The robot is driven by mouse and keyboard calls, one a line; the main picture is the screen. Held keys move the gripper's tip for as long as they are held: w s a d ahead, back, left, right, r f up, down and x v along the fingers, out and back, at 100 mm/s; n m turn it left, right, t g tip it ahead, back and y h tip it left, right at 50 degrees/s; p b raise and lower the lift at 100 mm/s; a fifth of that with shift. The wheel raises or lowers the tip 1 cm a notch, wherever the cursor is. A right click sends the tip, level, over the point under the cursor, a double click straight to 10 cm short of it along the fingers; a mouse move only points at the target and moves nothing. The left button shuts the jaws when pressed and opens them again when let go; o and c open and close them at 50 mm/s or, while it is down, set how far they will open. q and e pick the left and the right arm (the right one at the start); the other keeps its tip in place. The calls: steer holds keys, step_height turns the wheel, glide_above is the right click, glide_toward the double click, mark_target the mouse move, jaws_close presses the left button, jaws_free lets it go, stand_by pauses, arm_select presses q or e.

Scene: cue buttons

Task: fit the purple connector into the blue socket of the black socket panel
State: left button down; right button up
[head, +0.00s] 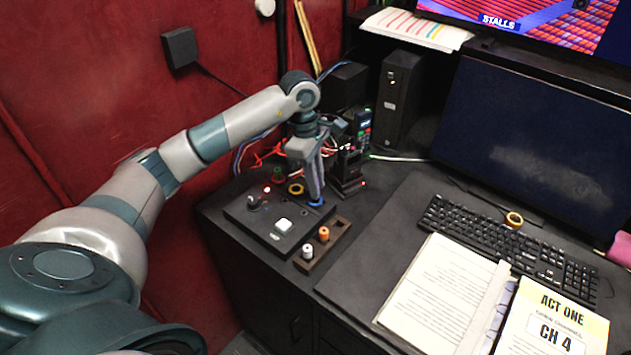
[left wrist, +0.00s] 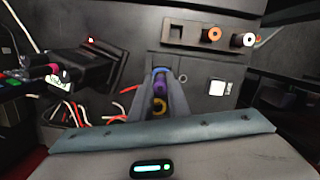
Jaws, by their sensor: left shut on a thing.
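My left gripper (head: 315,196) points down at the far right corner of the black socket panel (head: 258,222). In the left wrist view its fingers (left wrist: 160,98) are shut on the purple connector (left wrist: 158,84). The blue socket (head: 316,204) shows as a blue ring right at the fingertips; in the left wrist view its blue rim (left wrist: 161,70) is just beyond the connector. The fingers hide the connector in the head view. I cannot tell how deep it sits in the socket. My right gripper is not in view.
A yellow ring socket (head: 296,189) is beside the fingers. A white button (head: 283,224) is on the panel. A wooden tray (head: 340,228) holds an orange connector (head: 323,234) and a white connector (head: 307,251). Loose cables (head: 262,152) and a black box (left wrist: 92,68) are close by.

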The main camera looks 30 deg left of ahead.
arm_select(q)
steer(key=shift+f+b, duration=0.2)
steer(key=shift+b, duration=0.25)
stand_by(0.6)
steer(key=shift+f+b, duration=0.1)
steer(key=shift+b, duration=0.65)
stand_by(1.7)
steer(key=shift+f+b, duration=1.2)
steer(key=shift+b, duration=0.2)
stand_by(1.2)
stand_by(0.3)
steer(key=c, duration=1.5)
jaws_free()
steer(key=shift+o, duration=0.2)
steer(key=shift+r, duration=0.15)
steer(key=shift+r+p, duration=1.45)
steer(key=shift+r, duration=1.9)
